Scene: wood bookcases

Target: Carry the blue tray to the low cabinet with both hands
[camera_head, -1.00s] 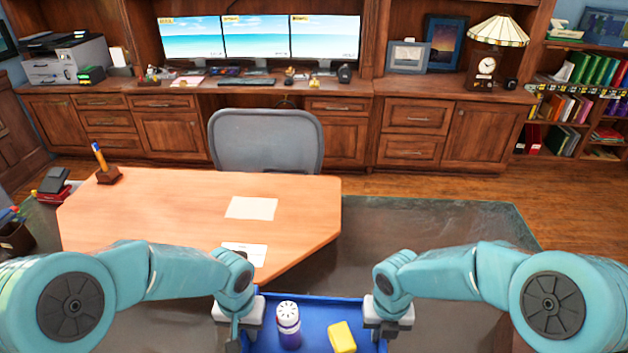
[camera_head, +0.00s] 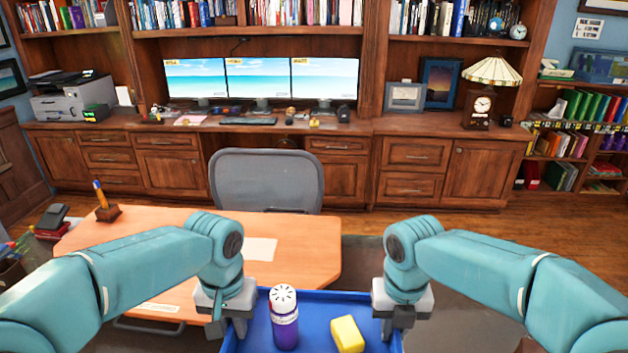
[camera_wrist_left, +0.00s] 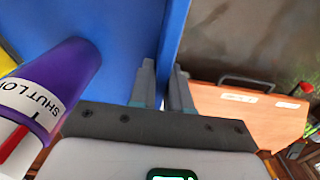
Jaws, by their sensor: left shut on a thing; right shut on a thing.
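The blue tray (camera_head: 318,309) is at the bottom centre of the head view, held between my two grippers; its near part is cut off by the picture edge. A purple bottle with a white cap (camera_head: 284,318) stands upright in it, and a yellow block (camera_head: 347,335) lies to the bottle's right. My left gripper (camera_head: 229,325) is shut on the tray's left wall; the left wrist view shows the fingers (camera_wrist_left: 163,85) on either side of the blue wall (camera_wrist_left: 172,45). My right gripper (camera_head: 396,326) is shut on the right wall. The low cabinet (camera_head: 455,165) runs along the back wall.
A wooden desk (camera_head: 130,235) with a paper and a pen stand (camera_head: 107,212) lies ahead, left of centre. A grey chair (camera_head: 266,180) stands behind it. Monitors, a lamp (camera_head: 492,82) and frames stand on the cabinet top. Wood floor (camera_head: 480,222) is clear at right.

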